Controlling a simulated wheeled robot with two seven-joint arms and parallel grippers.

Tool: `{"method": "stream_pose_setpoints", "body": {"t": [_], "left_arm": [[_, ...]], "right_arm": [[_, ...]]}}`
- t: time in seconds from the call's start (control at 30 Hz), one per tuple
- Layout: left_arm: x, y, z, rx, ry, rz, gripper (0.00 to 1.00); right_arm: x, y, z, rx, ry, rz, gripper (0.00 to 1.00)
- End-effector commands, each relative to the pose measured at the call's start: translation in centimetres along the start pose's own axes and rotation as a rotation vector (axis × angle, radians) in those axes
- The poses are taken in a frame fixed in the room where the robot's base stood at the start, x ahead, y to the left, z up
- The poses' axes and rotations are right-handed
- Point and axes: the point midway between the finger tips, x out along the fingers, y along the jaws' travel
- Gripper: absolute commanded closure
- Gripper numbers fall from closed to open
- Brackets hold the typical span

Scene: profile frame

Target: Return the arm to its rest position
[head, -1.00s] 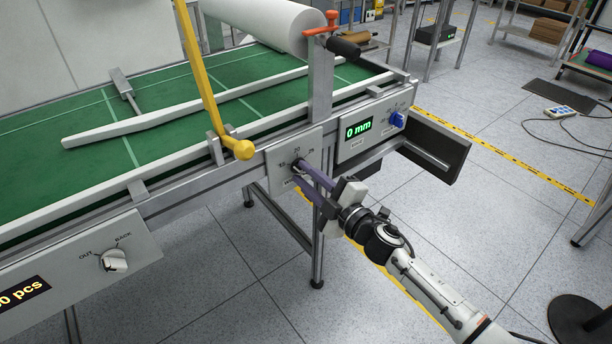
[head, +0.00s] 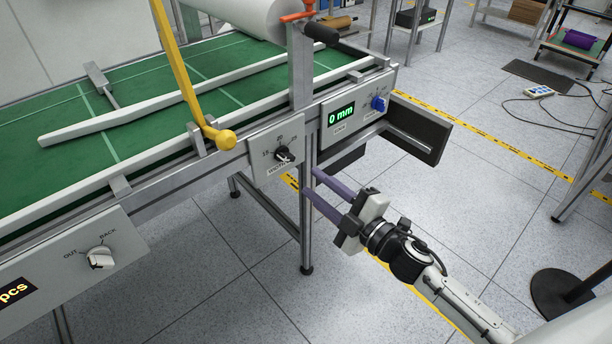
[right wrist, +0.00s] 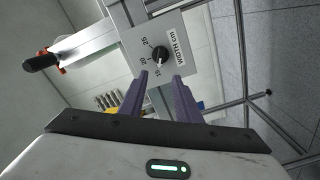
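My right gripper (head: 318,184) is in front of the machine's front rail, to the right of and a little below the black width knob (head: 283,154). Its two purple fingers are apart with nothing between them. In the right wrist view the open fingers (right wrist: 160,88) point toward the width knob (right wrist: 160,54) on its grey panel, with a visible gap between fingertips and knob. My right arm comes in from the lower right of the head view. My left gripper does not show.
The green-bed machine (head: 60,127) fills the left, with a yellow lever (head: 222,139), an OUT/BACK knob (head: 100,257), a 0 mm display (head: 341,114) and a blue knob (head: 379,103). A dark tray (head: 415,132) juts out at its right end. The floor right of my arm is mostly clear.

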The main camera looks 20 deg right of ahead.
Motion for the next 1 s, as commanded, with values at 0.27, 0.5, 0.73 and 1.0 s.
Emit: {"method": "stream_pose_setpoints", "body": {"t": [0.27, 0.5, 0.73, 1.0], "left_arm": [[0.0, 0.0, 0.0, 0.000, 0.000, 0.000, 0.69], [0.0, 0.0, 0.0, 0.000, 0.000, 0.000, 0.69], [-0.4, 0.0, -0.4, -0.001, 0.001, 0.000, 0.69], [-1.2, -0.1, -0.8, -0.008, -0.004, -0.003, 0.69]], "right_arm": [[-0.7, 0.1, 0.0, 0.000, 0.000, 0.001, 0.70], [-0.7, 0.0, 0.0, 0.000, 0.000, 0.001, 0.70], [-2.8, -2.8, 0.5, 0.172, -0.099, -0.026, 0.70], [-13.7, -15.4, 0.3, 0.805, -0.528, -0.198, 0.70]]}}
